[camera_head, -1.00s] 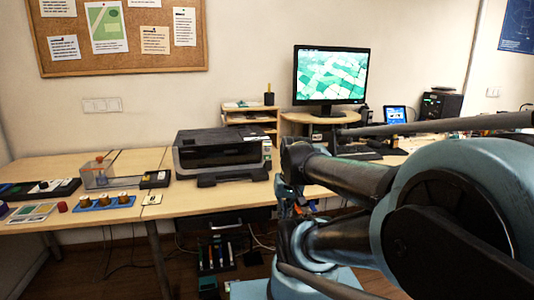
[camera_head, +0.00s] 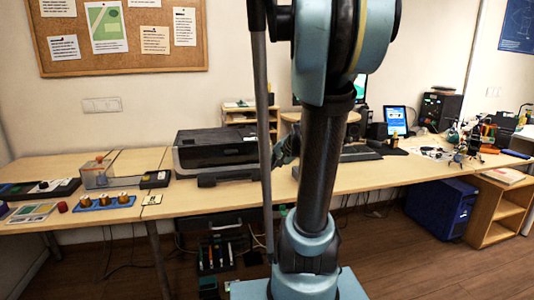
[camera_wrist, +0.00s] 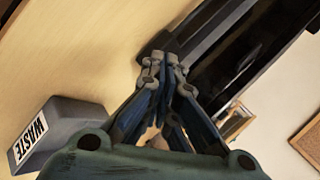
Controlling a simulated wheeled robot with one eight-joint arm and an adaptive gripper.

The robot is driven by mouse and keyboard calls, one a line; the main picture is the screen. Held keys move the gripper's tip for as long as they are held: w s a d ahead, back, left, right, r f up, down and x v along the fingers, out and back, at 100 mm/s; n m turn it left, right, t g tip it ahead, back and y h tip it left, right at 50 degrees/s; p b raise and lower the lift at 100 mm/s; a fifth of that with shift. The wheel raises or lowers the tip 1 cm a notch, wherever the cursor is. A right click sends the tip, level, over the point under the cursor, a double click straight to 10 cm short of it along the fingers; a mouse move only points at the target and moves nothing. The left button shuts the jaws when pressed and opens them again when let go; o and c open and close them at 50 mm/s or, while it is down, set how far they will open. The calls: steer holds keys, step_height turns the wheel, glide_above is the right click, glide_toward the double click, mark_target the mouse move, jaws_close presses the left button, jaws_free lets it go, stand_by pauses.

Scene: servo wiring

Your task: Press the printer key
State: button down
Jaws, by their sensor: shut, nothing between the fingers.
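The black and grey printer (camera_head: 215,152) stands on the table left of my arm in the head view. Its dark body also shows in the wrist view (camera_wrist: 243,55), running from the top middle to the right. The right end of its front, where a small panel showed earlier, is behind my arm, and I cannot make out the key. My gripper (camera_wrist: 165,68) is shut and empty in the wrist view. Its fingertips appear close to the printer's edge; contact cannot be told. In the head view the gripper is mostly hidden behind my arm.
A grey box marked WASTE (camera_wrist: 68,118) is at the left in the wrist view. In the head view, a blue tray with knobs (camera_head: 105,202) and a clear box (camera_head: 98,174) are left of the printer. A tablet (camera_head: 396,121) stands to the right.

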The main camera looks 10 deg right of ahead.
mark_target(268, 152)
steer(key=shift+w+d+r+m+t, duration=0.15)
steer(key=shift+w+d+m, duration=0.1)
steer(key=shift+w, duration=0.3)
steer(key=shift+w+d+r+m+t, duration=0.1)
steer(key=shift+w+d+r+m, duration=0.1)
steer(key=shift+w, duration=0.3)
steer(key=shift+w+d+r+m+t, duration=0.15)
steer(key=shift+w+d+m, duration=0.1)
steer(key=shift+w, duration=0.3)
steer(key=shift+w, duration=0.1)
steer(key=shift+w+a, duration=0.2)
steer(key=shift+w, duration=1.95)
steer(key=shift+w+a, duration=0.15)
steer(key=shift+w, duration=2)
steer(key=shift+w, duration=0.7)
steer(key=shift+s, duration=0.8)
steer(key=shift+s, duration=0.1)
steer(key=shift+s+d, duration=0.2)
steer(key=shift+s, duration=2.2)
